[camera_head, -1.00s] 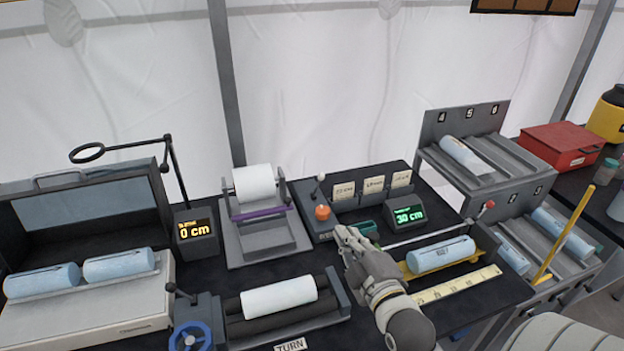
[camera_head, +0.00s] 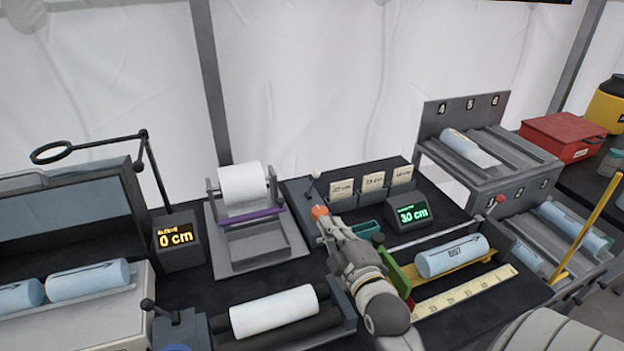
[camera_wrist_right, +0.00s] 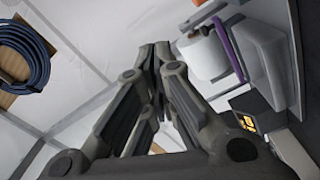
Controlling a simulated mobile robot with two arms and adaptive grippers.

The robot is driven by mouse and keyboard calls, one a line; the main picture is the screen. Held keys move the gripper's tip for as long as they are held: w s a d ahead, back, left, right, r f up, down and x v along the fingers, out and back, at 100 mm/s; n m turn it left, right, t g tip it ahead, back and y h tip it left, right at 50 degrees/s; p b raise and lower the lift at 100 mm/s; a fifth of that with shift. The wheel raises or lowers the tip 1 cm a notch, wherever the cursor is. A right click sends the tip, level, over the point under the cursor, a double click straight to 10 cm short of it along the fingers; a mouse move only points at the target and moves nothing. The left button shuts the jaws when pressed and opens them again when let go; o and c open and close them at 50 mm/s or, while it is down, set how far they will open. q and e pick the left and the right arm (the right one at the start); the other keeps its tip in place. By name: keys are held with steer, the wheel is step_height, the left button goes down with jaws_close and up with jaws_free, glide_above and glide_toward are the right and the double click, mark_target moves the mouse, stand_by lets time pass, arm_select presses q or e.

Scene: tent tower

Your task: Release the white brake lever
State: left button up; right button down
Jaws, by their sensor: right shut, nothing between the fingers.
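The white-knobbed lever (camera_head: 316,175) stands upright on a grey box at the back middle of the bench in the head view. An orange knob (camera_head: 320,212) sits just in front of it on the same box, partly hidden by my right gripper. My right gripper (camera_head: 322,226) is shut and empty, its tips at or just in front of the orange knob; I cannot tell whether they touch. The tips sit below the white knob in the picture, apart from it. In the right wrist view the closed fingers (camera_wrist_right: 155,55) show with nothing between them. My left gripper is out of view.
A white roll on a stand (camera_head: 243,184) with a purple bar is to the left. Labelled cards (camera_head: 372,182) and a green 30 cm display (camera_head: 409,212) are to the right. A blue roll (camera_head: 450,256) lies on a yellow cradle. Another white roll (camera_head: 273,310) lies in front.

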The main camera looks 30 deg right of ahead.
steer(key=p, duration=0.3)
glide_toward(314, 172)
steer(key=w+a+r, duration=0.1)
steer(key=w+a, duration=0.2)
steer(key=w, duration=0.2)
steer(key=shift+w+d+f, duration=0.15)
steer(key=shift+w+d, duration=0.2)
steer(key=shift+d, duration=0.35)
steer(key=shift+w+d+f, duration=0.25)
steer(key=shift+w+d, duration=0.1)
steer(key=shift+d, duration=0.25)
steer(key=shift+w+d+f+m, duration=0.1)
steer(key=shift+d+f+m, duration=0.05)
steer(key=shift+d+m, duration=0.9)
steer(key=shift+m, duration=0.05)
steer(key=shift+s, duration=0.2)
